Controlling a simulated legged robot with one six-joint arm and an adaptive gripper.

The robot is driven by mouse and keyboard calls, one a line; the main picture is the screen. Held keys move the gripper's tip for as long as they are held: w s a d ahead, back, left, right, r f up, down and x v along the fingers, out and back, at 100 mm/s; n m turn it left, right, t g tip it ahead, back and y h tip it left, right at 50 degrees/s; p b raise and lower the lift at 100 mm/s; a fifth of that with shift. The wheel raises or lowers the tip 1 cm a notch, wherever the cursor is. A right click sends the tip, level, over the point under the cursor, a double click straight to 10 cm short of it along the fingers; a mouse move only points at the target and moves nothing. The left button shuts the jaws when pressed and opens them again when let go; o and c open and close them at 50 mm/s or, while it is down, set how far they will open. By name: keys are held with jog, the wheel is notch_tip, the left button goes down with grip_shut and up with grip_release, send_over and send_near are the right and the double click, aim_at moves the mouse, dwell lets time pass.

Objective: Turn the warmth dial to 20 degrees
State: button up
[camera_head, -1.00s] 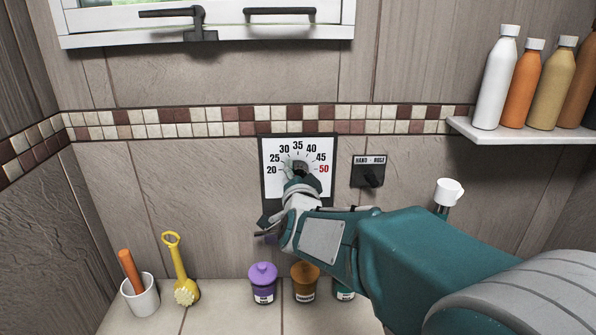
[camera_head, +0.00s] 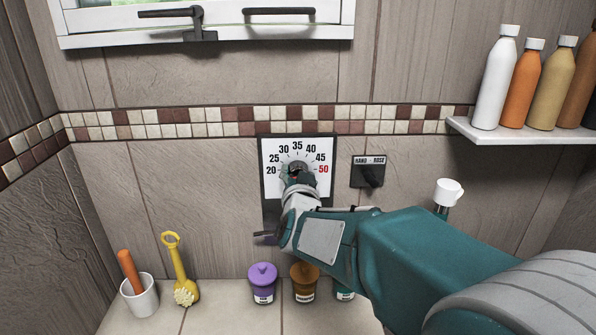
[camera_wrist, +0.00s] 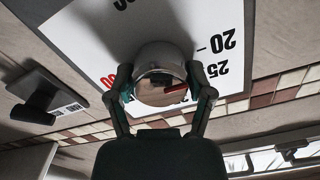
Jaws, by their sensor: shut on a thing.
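The warmth dial's white plate (camera_head: 270,151) is on the tiled wall, numbered from 20 at the left over 35 at the top to a red 50 at the right. My gripper (camera_head: 297,177) covers the dial's lower middle and hides most of the knob. In the wrist view the round shiny knob (camera_wrist: 158,58) sits between the two fingers of my gripper (camera_wrist: 161,82), which are shut on it from both sides. A short red mark (camera_wrist: 174,90) shows at the knob's near face. I cannot tell which number the knob points to.
A dark HAND-HOSE switch (camera_head: 369,172) is right of the dial. Lidded jars, purple (camera_head: 263,282) and brown (camera_head: 304,281), stand below on the ledge. A shelf (camera_head: 530,134) with bottles is at the right, and a window (camera_head: 130,24) is above.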

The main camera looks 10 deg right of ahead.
jog(key=shift+r, duration=0.35)
jog(key=o, duration=1.1)
jog(key=shift+a+f, duration=0.1)
jog(key=shift+f, duration=0.05)
jog(key=s, duration=0.4)
jog(key=s+a, duration=0.1)
jog(key=s, duration=0.3)
jog(key=s+a, duration=0.1)
jog(key=s, duration=0.2)
jog(key=shift+s+a, duration=0.25)
jog(key=shift+s, duration=0.15)
